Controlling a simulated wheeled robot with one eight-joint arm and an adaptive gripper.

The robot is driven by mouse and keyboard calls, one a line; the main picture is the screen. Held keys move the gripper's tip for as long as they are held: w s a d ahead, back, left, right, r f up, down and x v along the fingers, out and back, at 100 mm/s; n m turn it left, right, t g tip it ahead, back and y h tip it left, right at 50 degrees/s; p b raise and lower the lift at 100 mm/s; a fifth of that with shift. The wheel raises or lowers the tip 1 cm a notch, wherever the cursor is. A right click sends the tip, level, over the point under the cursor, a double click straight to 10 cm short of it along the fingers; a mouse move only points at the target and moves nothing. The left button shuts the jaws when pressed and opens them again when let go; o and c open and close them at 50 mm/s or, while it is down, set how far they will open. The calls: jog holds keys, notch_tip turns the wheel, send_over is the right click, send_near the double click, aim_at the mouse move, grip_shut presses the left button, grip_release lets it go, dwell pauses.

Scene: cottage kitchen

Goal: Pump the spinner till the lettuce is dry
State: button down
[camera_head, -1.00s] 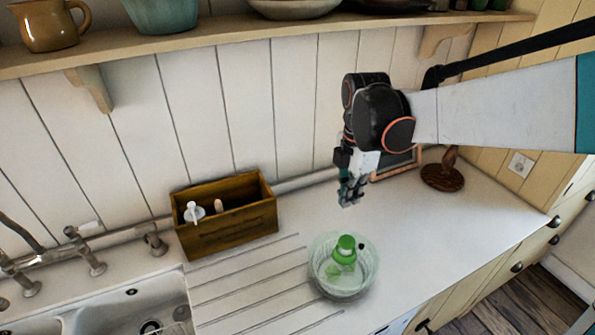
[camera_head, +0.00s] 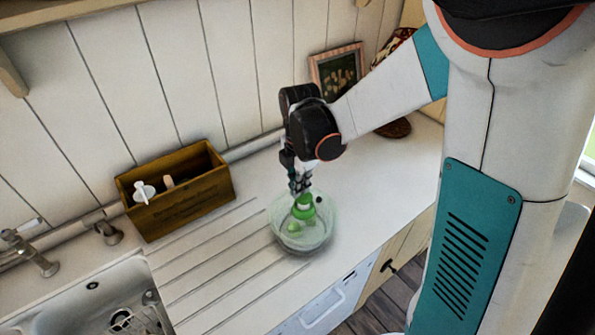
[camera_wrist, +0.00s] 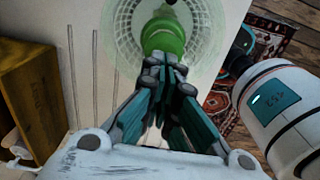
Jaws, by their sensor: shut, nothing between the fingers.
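The salad spinner (camera_head: 290,238) is a clear round bowl with a green pump knob (camera_head: 306,212) on top, standing on the white counter at the right end of the drainer grooves. My gripper (camera_head: 300,186) is shut and empty, pointing down right at the top of the knob. In the wrist view the shut fingertips (camera_wrist: 166,66) overlap the near edge of the green knob (camera_wrist: 163,36); I cannot tell whether they touch it. The spinner's slotted rim (camera_wrist: 120,40) shows around the knob. Some green shows through the bowl wall; the lettuce itself is not clear.
A wooden box (camera_head: 186,208) with a white pump bottle (camera_head: 143,190) stands left of the spinner against the wall. The sink (camera_head: 95,290) is at the lower left. A framed picture (camera_head: 337,72) leans at the back. The counter's front edge is close to the spinner.

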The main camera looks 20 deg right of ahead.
jog(key=shift+f, duration=0.7)
